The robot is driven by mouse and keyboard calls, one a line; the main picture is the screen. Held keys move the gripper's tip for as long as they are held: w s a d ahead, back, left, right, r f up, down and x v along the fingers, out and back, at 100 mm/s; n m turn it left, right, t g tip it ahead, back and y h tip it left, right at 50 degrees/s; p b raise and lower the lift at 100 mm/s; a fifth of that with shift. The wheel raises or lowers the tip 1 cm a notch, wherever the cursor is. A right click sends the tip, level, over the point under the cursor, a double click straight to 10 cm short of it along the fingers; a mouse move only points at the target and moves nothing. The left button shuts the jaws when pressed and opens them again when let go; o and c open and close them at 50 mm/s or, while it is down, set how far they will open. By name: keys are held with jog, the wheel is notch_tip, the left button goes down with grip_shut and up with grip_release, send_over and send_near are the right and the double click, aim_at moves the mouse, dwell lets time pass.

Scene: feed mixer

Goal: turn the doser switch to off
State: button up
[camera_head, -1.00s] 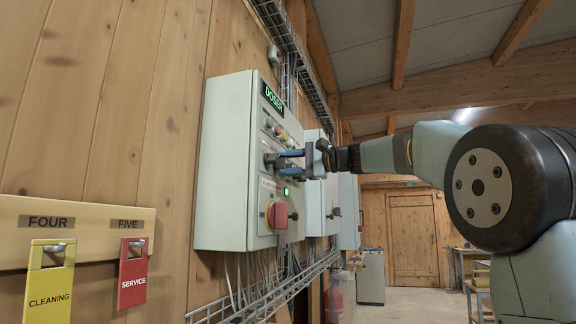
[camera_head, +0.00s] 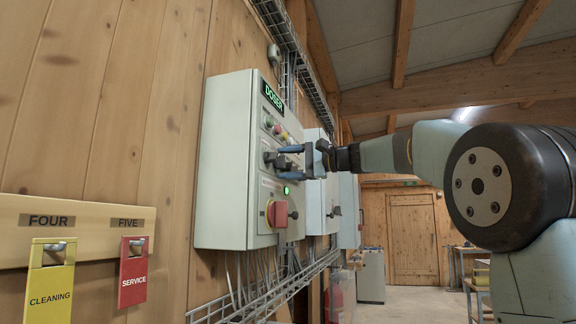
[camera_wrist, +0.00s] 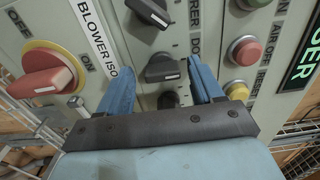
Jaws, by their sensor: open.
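In the wrist view my gripper (camera_wrist: 162,88) is open, with one blue finger on each side. A dark knob with a white mark (camera_wrist: 162,68) lies between the fingers; the cut-off label beside it begins "DO". I cannot tell whether a finger touches the knob. Another dark knob (camera_wrist: 150,12) sits above it. The gripper partly hides a third dark part (camera_wrist: 168,100).
A red rotary isolator (camera_head: 277,214) on yellow sits below, also in the wrist view (camera_wrist: 45,80). Red (camera_wrist: 245,50) and yellow (camera_wrist: 237,90) buttons lie close by the right finger. A wire cable tray (camera_head: 270,297) runs under the cabinet. More cabinets (camera_head: 318,190) stand beyond.

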jog(key=shift+d, duration=0.1)
jog(key=v, duration=1.3)
jog(key=shift+d, duration=0.3)
jog(key=s+d+f+n+h, duration=0.1)
jog(key=s+f+h, duration=0.4)
jog(key=s+f, duration=0.5)
jog(key=s+d+f+n+h, duration=0.1)
jog(key=s+d+f+h, duration=0.3)
jog(key=s+f, duration=0.5)
jog(key=s+d+f+n+h, duration=0.2)
jog(key=s+f+h, duration=0.6)
jog(key=f, duration=1.8)
jog(key=s+d, duration=0.1)
jog(key=s, duration=0.1)
jog(key=shift+s+g, duration=0.3)
jog(key=shift+s, duration=0.05)
jog(key=shift+d, duration=0.1)
jog(key=shift+c, duration=0.2)
